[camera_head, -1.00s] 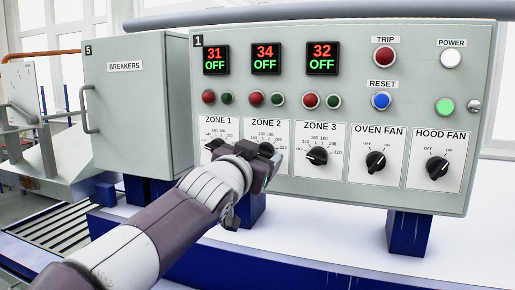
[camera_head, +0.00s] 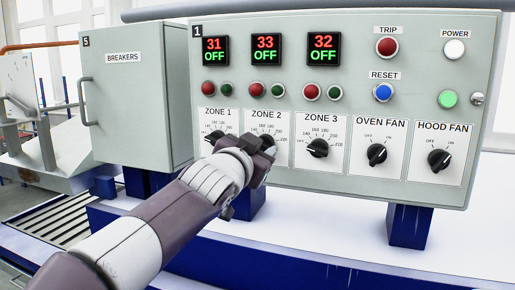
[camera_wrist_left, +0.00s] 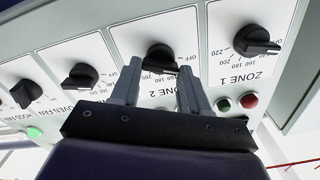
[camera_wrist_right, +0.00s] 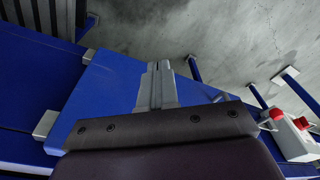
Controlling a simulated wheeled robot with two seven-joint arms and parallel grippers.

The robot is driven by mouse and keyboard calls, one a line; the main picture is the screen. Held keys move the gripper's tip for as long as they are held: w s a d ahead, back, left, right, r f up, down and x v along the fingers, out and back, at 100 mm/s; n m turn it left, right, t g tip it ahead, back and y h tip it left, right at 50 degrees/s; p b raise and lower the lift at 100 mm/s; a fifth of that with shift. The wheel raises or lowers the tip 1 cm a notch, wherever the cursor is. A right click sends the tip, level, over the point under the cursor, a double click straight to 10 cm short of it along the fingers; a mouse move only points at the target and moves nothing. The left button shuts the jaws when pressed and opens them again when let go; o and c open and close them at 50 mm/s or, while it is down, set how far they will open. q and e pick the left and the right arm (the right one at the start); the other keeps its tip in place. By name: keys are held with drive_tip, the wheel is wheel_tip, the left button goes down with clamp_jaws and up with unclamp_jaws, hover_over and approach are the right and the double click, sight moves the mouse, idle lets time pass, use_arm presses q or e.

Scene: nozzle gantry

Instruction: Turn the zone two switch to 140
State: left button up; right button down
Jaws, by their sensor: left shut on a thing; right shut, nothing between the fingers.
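The zone two switch (camera_head: 266,138) is a black knob on the grey control panel, second from the left in the lower row. In the head view my left gripper (camera_head: 262,149) covers most of it. In the left wrist view the knob (camera_wrist_left: 160,56) shows between and just beyond the two fingertips (camera_wrist_left: 157,78), and the gripper is shut on it. I cannot clearly tell which mark its pointer faces. The zone two display (camera_head: 265,49) reads 33 over OFF. My right gripper (camera_wrist_right: 160,66) is shut and empty, low over a blue surface.
The zone one knob (camera_wrist_left: 256,40) and the zone three knob (camera_head: 317,147) are close on either side. Oven fan (camera_head: 376,154) and hood fan (camera_head: 438,160) knobs are further right. A breakers cabinet (camera_head: 140,110) stands left of the panel.

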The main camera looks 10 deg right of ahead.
use_arm(q)
drive_tip(key=shift+m, duration=2)
drive_tip(key=shift+f, duration=0.1)
drive_tip(key=o, duration=1.1)
drive_tip(key=shift+w, duration=0.1)
drive_tip(key=shift+c, duration=0.2)
drive_tip(key=b+v, duration=0.3)
drive_tip(key=v, duration=0.9)
drive_tip(key=shift+s+a, duration=0.15)
drive_tip(key=shift+s, duration=0.1)
